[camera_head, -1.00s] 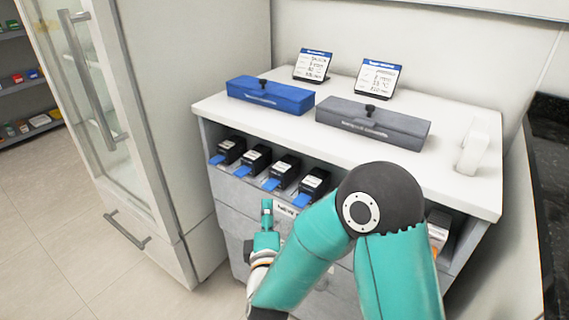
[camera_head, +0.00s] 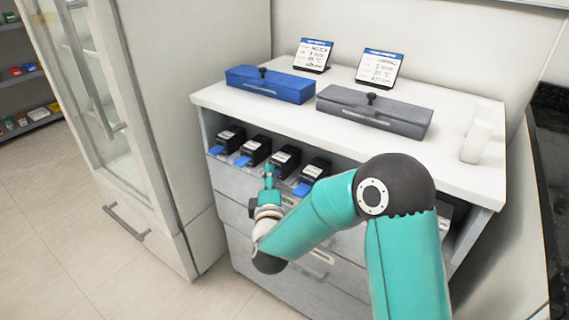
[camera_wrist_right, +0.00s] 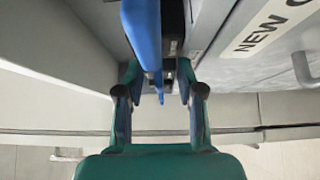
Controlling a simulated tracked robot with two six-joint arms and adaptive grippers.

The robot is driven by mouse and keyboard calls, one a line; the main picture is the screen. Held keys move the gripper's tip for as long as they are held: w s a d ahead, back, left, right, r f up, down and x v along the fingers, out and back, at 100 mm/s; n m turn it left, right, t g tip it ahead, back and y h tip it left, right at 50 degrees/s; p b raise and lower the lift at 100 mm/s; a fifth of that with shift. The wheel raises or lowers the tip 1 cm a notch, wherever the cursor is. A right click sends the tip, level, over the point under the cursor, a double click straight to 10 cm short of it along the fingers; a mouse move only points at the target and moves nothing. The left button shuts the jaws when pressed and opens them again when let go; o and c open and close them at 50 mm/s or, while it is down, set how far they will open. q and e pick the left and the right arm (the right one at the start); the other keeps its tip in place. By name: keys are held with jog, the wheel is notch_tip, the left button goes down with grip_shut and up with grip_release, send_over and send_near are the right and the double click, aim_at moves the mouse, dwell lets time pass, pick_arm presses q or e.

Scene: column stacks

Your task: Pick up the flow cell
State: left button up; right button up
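Several black boxes with white labels and blue tabs, apparently the flow cells, stand in a row on the open shelf under the counter. My right gripper (camera_head: 269,172) is at the front of the third flow cell from the left (camera_head: 285,160) and hides most of its tab. In the right wrist view, the blue tab (camera_wrist_right: 145,35) reaches between the two fingers of my right gripper (camera_wrist_right: 158,82). The fingers are apart, with gaps visible beside the tab, so the gripper is open. My left gripper is not in view.
On the white counter (camera_head: 225,97) are a blue case (camera_head: 270,85), a grey case (camera_head: 375,112) and two small display signs. Drawers lie below the shelf. A "NEW" label (camera_wrist_right: 268,28) is beside the gripper. A glass-door cabinet (camera_head: 165,130) stands left.

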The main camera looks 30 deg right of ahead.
grip_shut()
jog(key=shift+r, duration=0.1)
dwell(0.3)
